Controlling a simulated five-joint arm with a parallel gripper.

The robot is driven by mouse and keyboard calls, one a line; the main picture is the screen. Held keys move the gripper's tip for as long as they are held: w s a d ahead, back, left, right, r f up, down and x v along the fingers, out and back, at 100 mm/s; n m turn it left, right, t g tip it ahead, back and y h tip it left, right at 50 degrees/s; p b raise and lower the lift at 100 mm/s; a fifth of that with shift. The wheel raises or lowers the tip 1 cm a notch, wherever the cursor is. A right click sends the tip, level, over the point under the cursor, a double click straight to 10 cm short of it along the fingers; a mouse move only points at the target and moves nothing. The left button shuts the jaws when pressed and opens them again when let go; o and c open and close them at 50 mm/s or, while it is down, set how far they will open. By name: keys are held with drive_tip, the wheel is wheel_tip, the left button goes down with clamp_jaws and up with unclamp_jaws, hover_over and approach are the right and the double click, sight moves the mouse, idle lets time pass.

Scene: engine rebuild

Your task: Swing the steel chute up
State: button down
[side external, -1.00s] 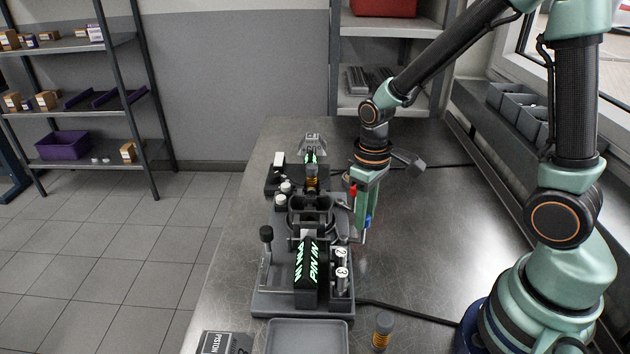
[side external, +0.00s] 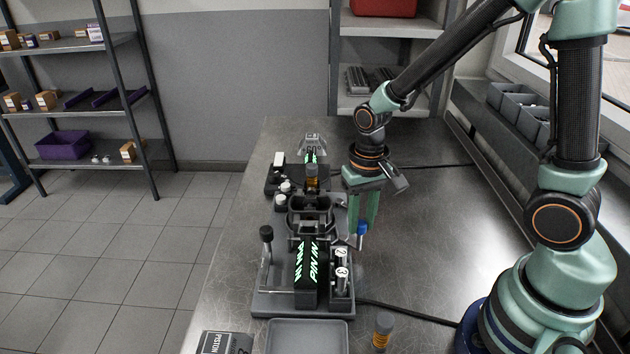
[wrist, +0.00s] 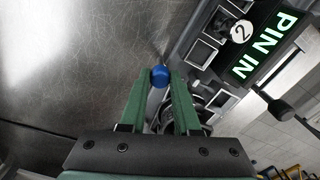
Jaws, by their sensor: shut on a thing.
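My gripper (side external: 362,226) is at the right side of the grey engine fixture (side external: 265,299). Its green fingers point down and are shut on a blue knob (side external: 362,238). In the wrist view the blue knob (wrist: 160,76) sits between the fingertips of my gripper (wrist: 161,80). I cannot clearly make out the steel chute or its angle; the fingers and fixture parts crowd that spot.
A black block with glowing "PIN IN" letters (side external: 314,262) stands on the fixture, beside numbered round parts (side external: 342,272). A black-knobbed lever (side external: 266,234) rises at the left. A grey tray (side external: 307,338) and an orange-banded cylinder (side external: 382,331) are in front.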

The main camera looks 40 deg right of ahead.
idle(0.3)
drive_tip(key=c, duration=0.6)
unclamp_jaws()
wheel_tip(320, 180, up, 12)
drive_tip(key=shift+r, duration=0.1)
drive_tip(key=shift+s+d+r+n+t, duration=0.25)
drive_tip(key=shift+s+r+n+t, duration=0.35)
drive_tip(key=shift+r+n+t, duration=0.25)
drive_tip(key=shift+s+d+r+n+t, duration=0.2)
drive_tip(key=shift+s+r+n+t, duration=0.5)
drive_tip(key=shift+t, duration=0.3)
drive_tip(key=shift+s+d+r+n+t, duration=0.25)
drive_tip(key=shift+s+r+n+t, duration=0.25)
drive_tip(key=shift+r+n+t, duration=0.35)
